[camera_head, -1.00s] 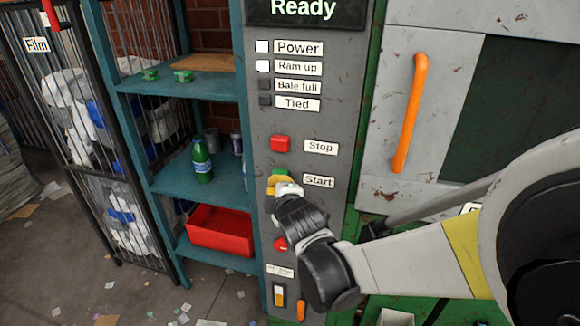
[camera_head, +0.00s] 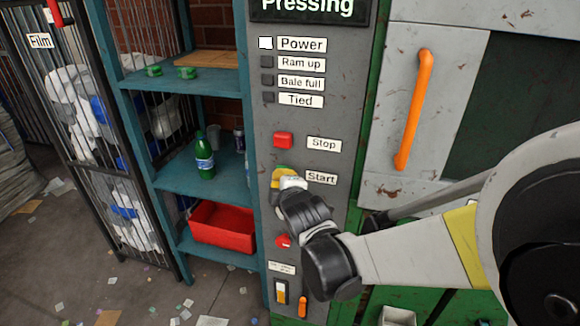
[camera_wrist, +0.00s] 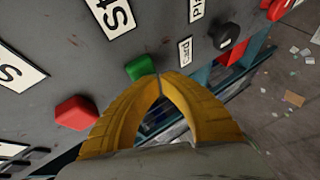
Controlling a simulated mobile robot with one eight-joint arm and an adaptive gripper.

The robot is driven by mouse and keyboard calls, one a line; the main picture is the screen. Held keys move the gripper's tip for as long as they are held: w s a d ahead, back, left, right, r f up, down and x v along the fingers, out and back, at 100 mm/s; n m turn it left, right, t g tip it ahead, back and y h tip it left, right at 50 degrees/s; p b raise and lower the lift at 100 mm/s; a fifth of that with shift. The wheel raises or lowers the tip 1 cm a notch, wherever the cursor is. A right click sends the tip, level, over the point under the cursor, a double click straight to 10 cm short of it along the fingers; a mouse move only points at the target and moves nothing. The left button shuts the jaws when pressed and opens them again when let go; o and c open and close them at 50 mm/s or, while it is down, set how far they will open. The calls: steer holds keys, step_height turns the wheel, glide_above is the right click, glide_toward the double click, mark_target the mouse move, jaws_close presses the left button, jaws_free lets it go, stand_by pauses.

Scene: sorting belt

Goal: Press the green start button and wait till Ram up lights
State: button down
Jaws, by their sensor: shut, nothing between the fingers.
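The green start button (camera_wrist: 140,67) shows in the wrist view, just beyond my shut fingertips. My gripper (camera_wrist: 160,78) has its yellow fingers together, empty, with the tips at or very near the button; I cannot tell whether they touch. In the head view my gripper (camera_head: 282,172) is at the panel left of the Start label (camera_head: 320,178) and mostly hides the button. The display (camera_head: 307,8) reads "Pressing". The Ram up lamp (camera_head: 266,62) is dark. The Power lamp (camera_head: 265,43) is lit white.
The red stop button (camera_head: 283,140) sits above my gripper, and another red control (camera_head: 283,241) is below it. The Bale full lamp (camera_head: 267,80) and Tied lamp (camera_head: 268,98) are dark. A teal shelf (camera_head: 205,178) stands left of the panel. An orange handle (camera_head: 413,110) is on the right.

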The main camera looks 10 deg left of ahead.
steer(key=shift+s, duration=1.05)
steer(key=shift+s+a, duration=0.15)
steer(key=shift+s, duration=1.1)
steer(key=shift+s+a, duration=0.1)
steer(key=shift+s, duration=1.15)
steer(key=s+d+r+m+g+h, duration=0.15)
steer(key=d+m, duration=0.35)
steer(key=d, duration=0.5)
steer(key=s+d+r+m+h, duration=0.1)
steer(key=d+m+h, duration=0.25)
steer(key=d, duration=0.65)
steer(key=s+d+f+m+g+h, duration=0.1)
steer(key=s+d+m+g, duration=0.2)
steer(key=s+d+m, duration=0.9)
steer(key=s+d, duration=0.3)
steer(key=shift+s+f+g, duration=0.3)
steer(key=shift+f+g, duration=0.05)
steer(key=shift+f, duration=0.05)
